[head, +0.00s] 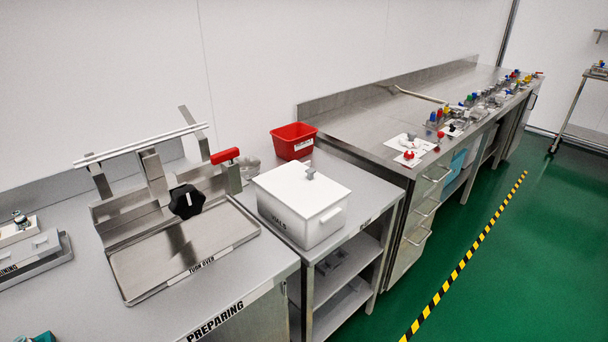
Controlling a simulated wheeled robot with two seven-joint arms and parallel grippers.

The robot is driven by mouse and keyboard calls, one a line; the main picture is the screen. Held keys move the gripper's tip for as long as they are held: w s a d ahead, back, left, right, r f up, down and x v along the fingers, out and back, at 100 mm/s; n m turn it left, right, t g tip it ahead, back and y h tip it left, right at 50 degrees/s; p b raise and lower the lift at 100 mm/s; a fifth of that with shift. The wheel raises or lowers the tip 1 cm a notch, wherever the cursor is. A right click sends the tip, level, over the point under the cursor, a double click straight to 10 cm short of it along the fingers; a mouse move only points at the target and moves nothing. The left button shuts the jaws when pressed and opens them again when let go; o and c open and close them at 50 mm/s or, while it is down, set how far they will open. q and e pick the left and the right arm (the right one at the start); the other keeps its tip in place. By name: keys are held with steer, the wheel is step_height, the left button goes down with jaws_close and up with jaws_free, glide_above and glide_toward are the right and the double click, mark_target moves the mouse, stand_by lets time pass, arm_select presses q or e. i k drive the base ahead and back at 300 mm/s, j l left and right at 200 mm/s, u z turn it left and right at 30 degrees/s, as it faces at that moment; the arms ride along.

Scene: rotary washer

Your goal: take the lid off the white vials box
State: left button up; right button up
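The white vials box (316,225) stands on a grey side table, with the word VIALS on its front and a white handle on its right side. Its flat white lid (283,183) lies on top and covers it. A small grey knob (310,173) stands up from the lid. The inside of the box is hidden. Neither of my grippers shows in the head view.
A red bin (294,141) stands behind the box. Left of it is a steel tray (185,262) with a clamp frame and black knob (186,201). A longer steel counter (364,124) runs to the right with several coloured fittings. The green floor is open at the right.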

mark_target(307, 192)
steer(key=i+l+u, duration=0.25)
steer(key=l, duration=0.35)
steer(key=i+l+u, duration=0.1)
steer(key=i+l, duration=0.15)
steer(key=i+l+u, duration=0.1)
steer(key=l, duration=0.35)
steer(key=i+l+u, duration=0.15)
steer(key=l, duration=0.2)
steer(key=i+l+u, duration=0.1)
steer(key=l, duration=0.25)
steer(key=i, duration=0.05)
